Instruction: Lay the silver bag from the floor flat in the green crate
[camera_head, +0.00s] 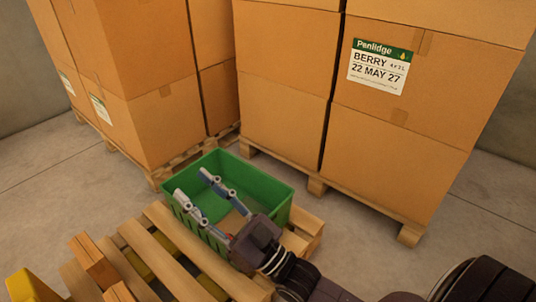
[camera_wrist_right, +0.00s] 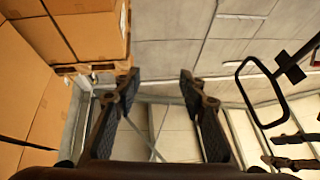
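The green crate (camera_head: 268,188) stands on a wooden pallet near the middle of the head view. My right gripper (camera_head: 190,183) reaches in from the lower right, and its two fingers show in front of the crate's opening. The fingers are spread apart with nothing between them. The wrist view also shows the right gripper (camera_wrist_right: 155,76) open and empty. Part of the crate's floor is hidden behind the fingers, and a tan patch shows low inside it; I cannot tell what it is. I see no silver bag in either view. My left gripper is not in view.
A slatted pallet (camera_head: 172,236) lies under and in front of the crate. Tall stacks of cardboard boxes (camera_head: 400,165) on pallets stand close behind. A yellow thing (camera_head: 30,285) is at the lower left. Bare floor (camera_head: 350,240) shows to the right. A black frame (camera_wrist_right: 265,92) shows in the wrist view.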

